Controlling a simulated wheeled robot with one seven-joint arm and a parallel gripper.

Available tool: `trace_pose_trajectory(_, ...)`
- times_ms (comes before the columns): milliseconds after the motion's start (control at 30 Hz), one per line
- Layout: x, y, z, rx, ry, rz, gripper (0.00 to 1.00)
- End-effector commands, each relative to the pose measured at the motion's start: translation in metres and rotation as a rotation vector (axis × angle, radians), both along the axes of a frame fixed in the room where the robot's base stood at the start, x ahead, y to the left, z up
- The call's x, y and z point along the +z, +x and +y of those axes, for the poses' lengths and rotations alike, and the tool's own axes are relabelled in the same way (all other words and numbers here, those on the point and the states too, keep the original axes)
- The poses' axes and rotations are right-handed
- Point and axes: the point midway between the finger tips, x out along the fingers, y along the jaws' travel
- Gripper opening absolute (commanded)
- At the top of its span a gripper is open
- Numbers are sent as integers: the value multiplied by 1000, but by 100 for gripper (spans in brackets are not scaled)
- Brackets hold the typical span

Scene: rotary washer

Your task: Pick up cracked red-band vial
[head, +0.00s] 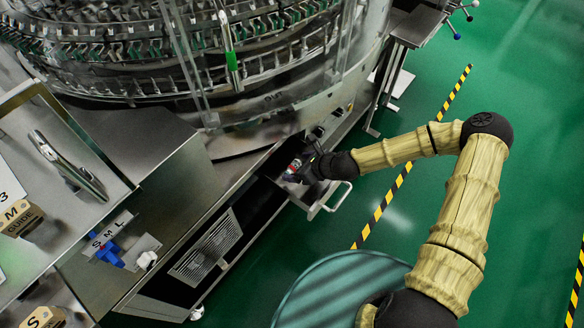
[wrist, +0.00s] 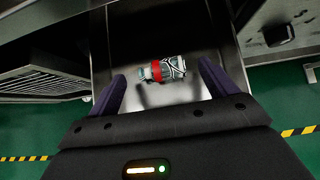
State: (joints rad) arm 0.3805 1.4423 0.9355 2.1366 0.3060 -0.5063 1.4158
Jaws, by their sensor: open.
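The red-band vial (wrist: 163,69) lies on its side on the floor of an open metal drawer (wrist: 193,28) in the wrist view. It is clear, with a red band and white, crack-like lines toward its right end. My gripper (wrist: 163,82) is open, with one dark finger to the left of the vial and one to the right, both apart from it. In the head view my gripper (head: 303,170) reaches into the drawer (head: 322,206) below the washer, and the vial (head: 293,167) shows partly beside it.
The drawer's side walls stand close around my fingers. The large rotary washer (head: 240,60) rises behind. A vented panel (head: 207,246) is left of the drawer. Green floor (head: 380,205) with yellow-black tape is clear to the right.

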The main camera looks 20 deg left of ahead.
Motion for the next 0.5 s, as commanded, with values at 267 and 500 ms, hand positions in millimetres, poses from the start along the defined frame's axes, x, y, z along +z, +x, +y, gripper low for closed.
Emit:
trace_pose_trajectory(267,-16,5,15,2,-1,0,85)
trace_pose_trajectory(500,-16,3,18,8,-1,0,85)
